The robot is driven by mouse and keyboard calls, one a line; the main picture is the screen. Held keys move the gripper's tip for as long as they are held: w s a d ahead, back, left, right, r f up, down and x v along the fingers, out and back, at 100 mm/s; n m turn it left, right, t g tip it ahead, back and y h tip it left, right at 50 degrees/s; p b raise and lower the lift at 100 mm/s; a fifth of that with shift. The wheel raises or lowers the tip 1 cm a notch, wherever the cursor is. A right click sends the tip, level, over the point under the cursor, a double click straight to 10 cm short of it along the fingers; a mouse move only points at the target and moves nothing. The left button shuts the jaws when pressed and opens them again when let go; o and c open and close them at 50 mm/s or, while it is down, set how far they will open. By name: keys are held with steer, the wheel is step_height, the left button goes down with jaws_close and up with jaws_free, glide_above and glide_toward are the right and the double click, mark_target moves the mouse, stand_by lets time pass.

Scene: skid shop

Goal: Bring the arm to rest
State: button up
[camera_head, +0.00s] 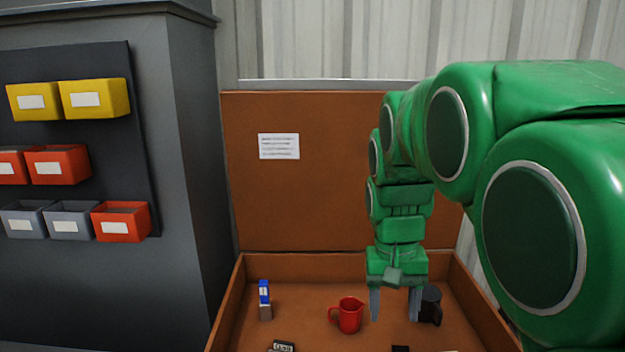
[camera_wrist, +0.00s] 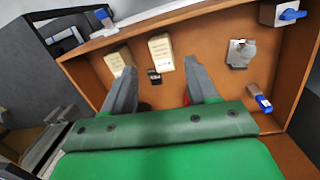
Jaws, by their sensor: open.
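My green arm reaches down from the right in the head view. My gripper (camera_head: 395,304) points down over the brown workbench tray (camera_head: 300,320), with its two grey fingers apart and nothing seen between them. A red jug (camera_head: 349,314) stands just left of the fingers. A dark mug (camera_head: 431,303) is close by the right finger, partly hidden; I cannot tell whether they touch. In the wrist view the open fingers of my gripper (camera_wrist: 160,68) also show, with a bit of red behind the right one.
A blue-topped item (camera_head: 264,299) stands at the tray's left; a small labelled device (camera_head: 283,346) lies at the front. The wrist view shows two cream blocks (camera_wrist: 161,52), a small black item (camera_wrist: 154,77) and a grey item (camera_wrist: 241,54). Bins (camera_head: 97,98) hang on the left cabinet.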

steer(key=s+f, duration=0.3)
steer(key=s, duration=0.8)
steer(key=s+d+f+n, duration=0.1)
steer(key=s+f, duration=0.3)
steer(key=s, duration=0.7)
steer(key=shift+f+g+y, duration=0.15)
steer(key=shift+g+y, duration=0.15)
steer(key=shift+g, duration=0.1)
steer(key=shift+s, duration=0.1)
